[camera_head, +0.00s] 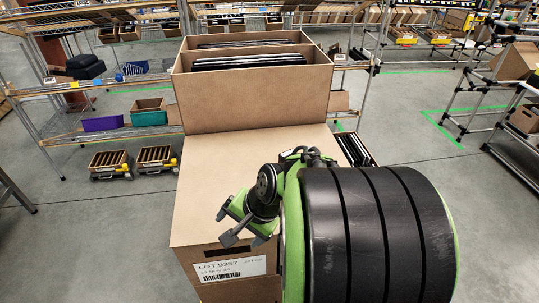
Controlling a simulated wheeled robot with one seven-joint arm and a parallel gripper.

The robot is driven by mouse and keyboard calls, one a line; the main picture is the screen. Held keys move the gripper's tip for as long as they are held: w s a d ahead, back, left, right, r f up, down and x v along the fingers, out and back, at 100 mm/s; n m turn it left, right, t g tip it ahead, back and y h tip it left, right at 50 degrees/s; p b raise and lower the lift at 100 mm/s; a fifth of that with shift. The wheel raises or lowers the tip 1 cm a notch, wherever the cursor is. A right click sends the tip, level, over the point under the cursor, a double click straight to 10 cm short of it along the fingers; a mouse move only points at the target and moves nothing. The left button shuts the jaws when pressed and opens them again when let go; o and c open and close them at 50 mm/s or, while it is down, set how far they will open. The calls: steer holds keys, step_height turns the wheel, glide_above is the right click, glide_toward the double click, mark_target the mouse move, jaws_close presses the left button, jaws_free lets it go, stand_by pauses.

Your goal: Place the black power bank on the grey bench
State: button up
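My gripper (225,226), green and black, is at the lower middle, above the closed top of the front carton. More dark flat items (355,149) sit in a box right of my gripper, partly hidden by my arm. I cannot make out a grey bench.
The front carton (215,175) carries a white lot label (231,269). Wire shelves with bins (148,112) stand at the left and back. Tube racks (480,100) stand at the right. Grey floor (80,240) is open at the left. My arm blocks the lower right.

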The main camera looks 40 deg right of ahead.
steer(key=d+m+t, duration=0.1)
steer(key=d+m, duration=0.2)
steer(key=d+m+t+p, duration=0.1)
steer(key=d+m, duration=0.2)
steer(key=m, duration=0.1)
steer(key=w+d+m+t+p, duration=0.1)
steer(key=d+m, duration=0.2)
steer(key=shift+d+m+t+y, duration=0.25)
steer(key=shift+m+t+y, duration=0.05)
steer(key=shift+m, duration=0.1)
steer(key=s+d+r+m+t+h+p, duration=0.1)
steer(key=s+d+m+t+h, duration=0.15)
steer(key=d+m, duration=0.45)
steer(key=s+d+r+m+t+h+p, duration=0.2)
steer(key=s+d+m+h, duration=0.1)
steer(key=d+m, duration=0.35)
steer(key=b+x, duration=0.1)
steer(key=x, duration=0.4)
steer(key=b+x, duration=0.1)
steer(key=x, duration=0.4)
steer(key=a+b+x, duration=0.1)
steer(key=x, duration=0.4)
steer(key=shift+w+r, duration=0.1)
steer(key=shift+w, duration=0.4)
steer(key=shift+s, duration=0.1)
steer(key=shift+r, duration=0.1)
steer(key=c, duration=1.3)
step_height(320, 180, up, 10)
steer(key=p, duration=0.4)
